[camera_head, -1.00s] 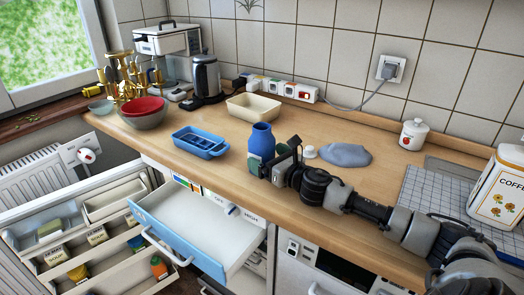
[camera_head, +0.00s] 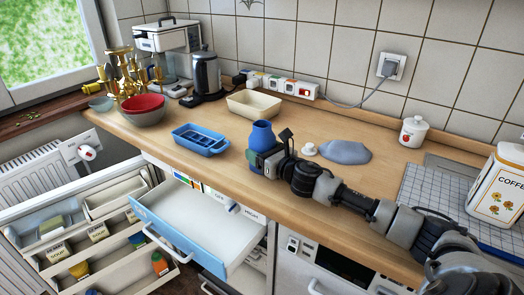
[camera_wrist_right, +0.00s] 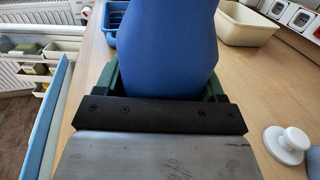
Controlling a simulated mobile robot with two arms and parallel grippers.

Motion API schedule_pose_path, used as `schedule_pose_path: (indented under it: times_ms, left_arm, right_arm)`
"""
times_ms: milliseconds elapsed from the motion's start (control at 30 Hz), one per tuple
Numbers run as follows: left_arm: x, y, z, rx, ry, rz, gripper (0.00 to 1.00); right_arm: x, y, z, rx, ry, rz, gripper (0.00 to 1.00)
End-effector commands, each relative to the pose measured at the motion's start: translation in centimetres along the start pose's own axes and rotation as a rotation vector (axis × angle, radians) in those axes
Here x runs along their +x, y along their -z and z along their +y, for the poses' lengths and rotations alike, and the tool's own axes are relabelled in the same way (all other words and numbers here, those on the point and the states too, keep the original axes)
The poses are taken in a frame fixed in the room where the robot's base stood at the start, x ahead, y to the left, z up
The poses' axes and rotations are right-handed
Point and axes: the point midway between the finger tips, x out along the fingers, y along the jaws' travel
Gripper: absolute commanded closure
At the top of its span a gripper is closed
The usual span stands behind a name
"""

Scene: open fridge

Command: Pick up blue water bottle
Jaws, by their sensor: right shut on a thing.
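The blue water bottle (camera_head: 261,134) stands upright on the wooden counter near its front edge, in the middle of the head view. My right gripper (camera_head: 262,160) reaches in from the right and is shut on the bottle's body, with its jaws on either side. The bottle also fills the top middle of the right wrist view (camera_wrist_right: 165,50), between green fingers. My left gripper is not in view.
A blue tray (camera_head: 200,140) and a cream basin (camera_head: 254,104) stand left of and behind the bottle. An open drawer (camera_head: 195,222) juts out below the counter.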

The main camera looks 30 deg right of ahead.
Motion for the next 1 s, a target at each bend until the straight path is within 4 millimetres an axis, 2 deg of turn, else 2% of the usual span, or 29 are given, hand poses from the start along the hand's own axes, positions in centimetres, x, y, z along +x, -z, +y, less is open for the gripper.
schedule_pose_path:
  times_ms: [333, 567, 667, 867, 1000]
  left_arm:
    - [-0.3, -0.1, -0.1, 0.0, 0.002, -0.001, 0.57]
    - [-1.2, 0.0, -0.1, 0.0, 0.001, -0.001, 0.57]
    - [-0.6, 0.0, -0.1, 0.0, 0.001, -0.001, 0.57]
    - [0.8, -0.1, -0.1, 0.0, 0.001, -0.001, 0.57]
    - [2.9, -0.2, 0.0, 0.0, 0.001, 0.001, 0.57]
  right_arm:
    - [0.0, -1.2, 0.0, -0.003, -0.002, -0.003, 0.65]
    - [0.0, -4.8, -0.1, -0.007, 0.0, -0.007, 0.65]
    - [-1.5, -5.3, -1.6, -0.009, 0.003, 0.0, 0.65]
    - [-4.9, -7.7, -5.0, -0.012, 0.002, 0.003, 0.65]
    - [-6.9, -9.1, -7.0, -0.013, 0.001, 0.004, 0.65]
